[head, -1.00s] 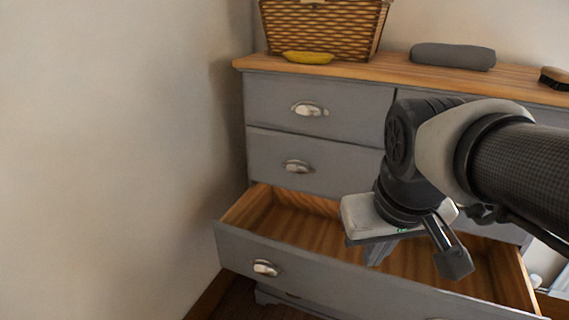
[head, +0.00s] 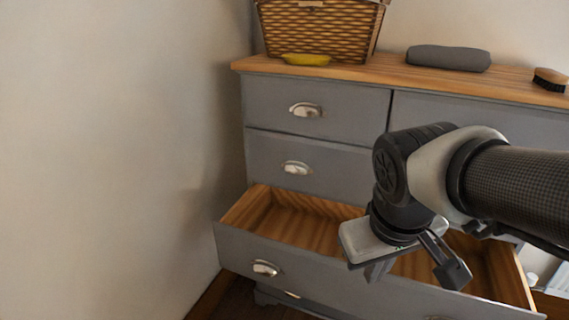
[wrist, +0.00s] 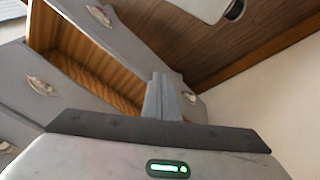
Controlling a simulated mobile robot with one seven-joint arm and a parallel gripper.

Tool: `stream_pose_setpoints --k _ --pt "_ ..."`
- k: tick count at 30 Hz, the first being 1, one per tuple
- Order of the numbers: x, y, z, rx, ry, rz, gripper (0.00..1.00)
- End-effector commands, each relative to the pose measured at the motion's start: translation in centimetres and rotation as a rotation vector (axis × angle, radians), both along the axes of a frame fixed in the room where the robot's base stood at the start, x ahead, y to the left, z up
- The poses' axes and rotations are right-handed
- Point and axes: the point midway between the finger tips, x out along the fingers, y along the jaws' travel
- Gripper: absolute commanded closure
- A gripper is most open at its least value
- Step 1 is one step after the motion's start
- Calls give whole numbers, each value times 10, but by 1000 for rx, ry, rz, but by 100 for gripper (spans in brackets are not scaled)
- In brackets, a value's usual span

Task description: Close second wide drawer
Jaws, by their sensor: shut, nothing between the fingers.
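The open wide drawer (head: 330,275) juts out from the grey dresser (head: 262,102), below two rows of shut drawers. Its wooden inside looks empty where it shows, and a cup handle (head: 265,268) is on the left of its front. My gripper (head: 377,274) points down over the drawer's front edge, with its fingers shut and empty. In the wrist view the shut fingers (wrist: 162,100) overlap the drawer front (wrist: 125,45). I cannot tell whether they touch it. My arm hides part of the drawer's right half.
A wicker basket (head: 322,30), a yellow banana-like thing (head: 306,60), a grey rolled item (head: 448,58) and a brush (head: 550,79) are on the dresser top. A bare wall (head: 110,150) stands close on the left.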

Motion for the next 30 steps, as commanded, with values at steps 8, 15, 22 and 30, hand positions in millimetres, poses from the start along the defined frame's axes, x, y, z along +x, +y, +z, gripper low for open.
stream_pose_setpoints --k 8,15,22,30 --pt "37 34 -55 -266 194 338 100" --pt "73 88 -125 -676 334 768 100" --pt "95 158 -189 -1153 369 1187 100" --pt "96 252 -250 -1734 279 1589 100"
